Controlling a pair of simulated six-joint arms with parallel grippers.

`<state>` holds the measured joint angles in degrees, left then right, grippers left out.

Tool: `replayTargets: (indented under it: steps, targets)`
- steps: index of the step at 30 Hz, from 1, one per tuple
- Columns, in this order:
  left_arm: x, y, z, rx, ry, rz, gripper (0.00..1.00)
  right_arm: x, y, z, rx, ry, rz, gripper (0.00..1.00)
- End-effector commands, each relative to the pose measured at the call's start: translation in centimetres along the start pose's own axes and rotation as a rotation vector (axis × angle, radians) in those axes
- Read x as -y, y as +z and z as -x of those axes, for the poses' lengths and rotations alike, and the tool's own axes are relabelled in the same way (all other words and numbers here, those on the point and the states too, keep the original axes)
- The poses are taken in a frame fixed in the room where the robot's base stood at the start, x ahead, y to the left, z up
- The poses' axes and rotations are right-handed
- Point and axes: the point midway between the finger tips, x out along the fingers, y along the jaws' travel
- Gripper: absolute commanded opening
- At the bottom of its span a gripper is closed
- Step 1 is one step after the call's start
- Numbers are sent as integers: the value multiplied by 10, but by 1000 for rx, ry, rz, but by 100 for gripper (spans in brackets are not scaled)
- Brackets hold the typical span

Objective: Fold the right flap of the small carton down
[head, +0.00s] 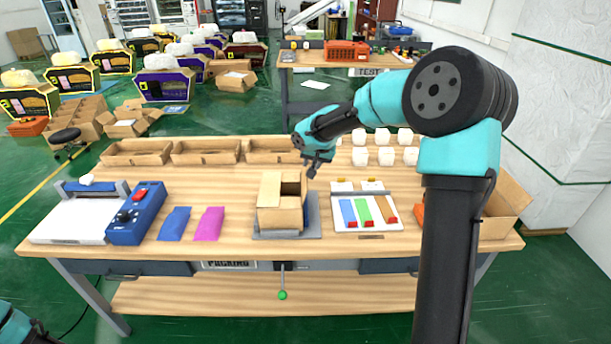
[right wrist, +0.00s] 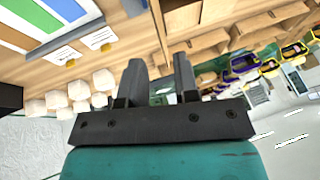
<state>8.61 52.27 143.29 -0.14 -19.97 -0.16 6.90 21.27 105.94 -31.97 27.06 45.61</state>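The small carton (head: 279,219) stands upright on a grey plate (head: 314,222) near the middle of the table. A pale panel covers the left part of its top. The right part looks open and dark, with a narrow flap standing up at its right edge. My right gripper (head: 311,172) is above and just right of the carton, apart from it. The right wrist view shows its two fingers (right wrist: 160,82) with a gap between them and nothing held. The carton is not clearly seen there. Only a bit of my left arm shows at the bottom left corner; its fingertips are not visible.
Cardboard trays (head: 206,152) line the back edge. Blue and pink pouches (head: 207,224) and a blue device (head: 138,213) are at left. A larger open box (head: 500,212) stands at right.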

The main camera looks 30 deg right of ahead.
Motion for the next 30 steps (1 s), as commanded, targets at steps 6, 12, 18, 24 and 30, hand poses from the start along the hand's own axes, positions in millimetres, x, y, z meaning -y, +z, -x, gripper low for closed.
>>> replayTargets:
  steps: [6,12,18,24,30]
  targets:
    - [0,0,0,0,0,0,0,0,0,-39,3,2,1,29]
    - [0,0,0,0,0,0,0,0,0,-69,1,1,1,29]
    - [0,0,0,0,0,0,0,0,0,-85,0,1,1,29]
    - [0,0,0,0,0,0,0,0,0,-87,-1,0,0,29]
    - [0,0,0,0,0,0,0,0,0,-87,-1,0,0,20]
